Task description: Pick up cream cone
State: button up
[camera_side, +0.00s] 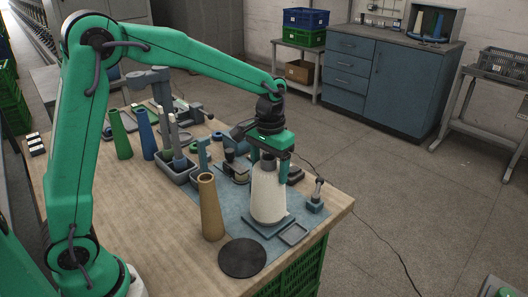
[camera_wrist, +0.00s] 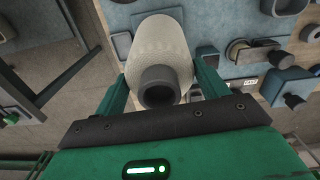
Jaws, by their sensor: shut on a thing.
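The cream cone (camera_side: 268,195) stands upright near the table's right end in the side view, over a blue-grey square base on the mat. I cannot tell whether it touches that base. My gripper (camera_side: 269,160) points down at the cone's narrow top and is shut on it, with one finger on each side. In the wrist view the cream cone (camera_wrist: 160,45) lies between the two green fingers of my gripper (camera_wrist: 162,82). The dark round end of its core faces the camera. The lower part of the cone is farther off.
A tan cone (camera_side: 210,207) stands just left of the cream cone, with a dark disc (camera_side: 242,258) in front. A small post (camera_side: 316,196) stands close on the right. Green (camera_side: 119,135) and blue (camera_side: 145,134) cones and a grey bin (camera_side: 176,168) stand farther left. The front-left tabletop is clear.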

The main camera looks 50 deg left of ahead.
aim_at(270, 157)
jog(key=shift+r, duration=0.55)
notch_tip(270, 157, up, 3)
jog(key=shift+r, duration=0.1)
jog(key=s+d+r, duration=0.6)
jog(key=d, duration=0.3)
jog(key=shift+s+d+r, duration=0.25)
jog(key=shift+s+r, duration=0.05)
jog(key=shift+s, duration=0.1)
jog(key=shift+r, duration=0.1)
notch_tip(270, 157, up, 6)
dwell(0.7)
jog(key=shift+a, duration=0.1)
jog(key=s+a+f, duration=0.4)
jog(key=s+f, duration=0.2)
jog(key=f, duration=0.4)
jog(key=shift+s+a+f, duration=0.15)
jog(key=shift+s+f, duration=0.2)
jog(key=shift+f, duration=0.05)
